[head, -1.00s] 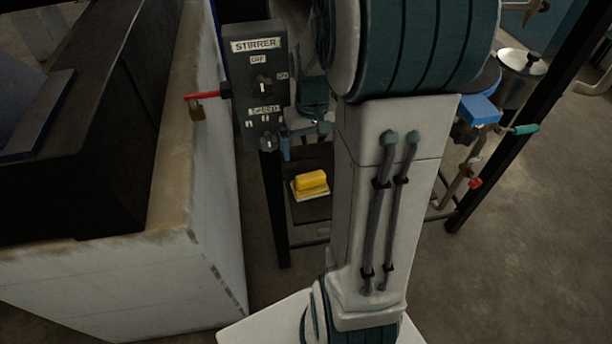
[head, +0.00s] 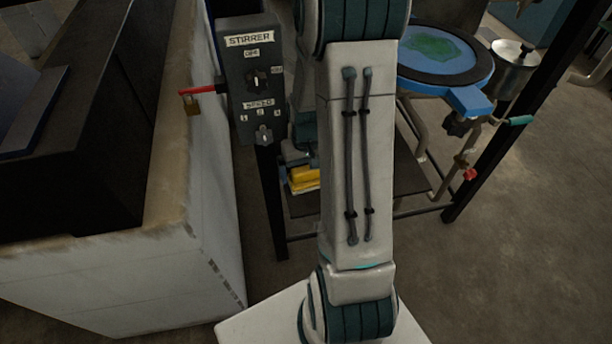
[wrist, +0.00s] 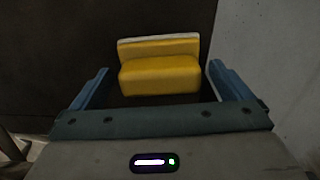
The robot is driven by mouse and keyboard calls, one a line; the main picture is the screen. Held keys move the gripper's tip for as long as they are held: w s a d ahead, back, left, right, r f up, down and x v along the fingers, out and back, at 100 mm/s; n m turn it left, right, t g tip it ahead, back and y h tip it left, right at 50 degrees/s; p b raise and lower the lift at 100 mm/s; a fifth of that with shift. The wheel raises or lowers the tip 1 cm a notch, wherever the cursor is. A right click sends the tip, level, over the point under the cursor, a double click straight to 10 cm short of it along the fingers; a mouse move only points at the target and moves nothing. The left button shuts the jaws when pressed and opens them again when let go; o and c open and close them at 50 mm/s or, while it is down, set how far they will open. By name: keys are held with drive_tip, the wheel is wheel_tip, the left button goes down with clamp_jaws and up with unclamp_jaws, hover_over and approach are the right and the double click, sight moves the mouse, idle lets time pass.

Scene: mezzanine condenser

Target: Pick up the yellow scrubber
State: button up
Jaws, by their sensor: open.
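The yellow scrubber (wrist: 160,75) has a yellow block body with a pale edge along its far side. In the wrist view it lies on a dark surface, ahead of my gripper (wrist: 152,88) and roughly centred between the two blue fingers. The fingers are spread apart, with nothing held between them. In the head view the scrubber (head: 304,178) sits on the dark lower shelf (head: 310,204), partly hidden by my arm. My gripper is mostly hidden behind the arm there, just above the scrubber.
A pale-walled block (head: 190,230) fills the left. A blue round pan (head: 445,60) and a steel pot (head: 515,65) are at right.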

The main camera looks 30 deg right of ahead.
drive_tip(key=shift+f, duration=0.2)
drive_tip(key=c, duration=1.1)
drive_tip(key=shift+r, duration=0.1)
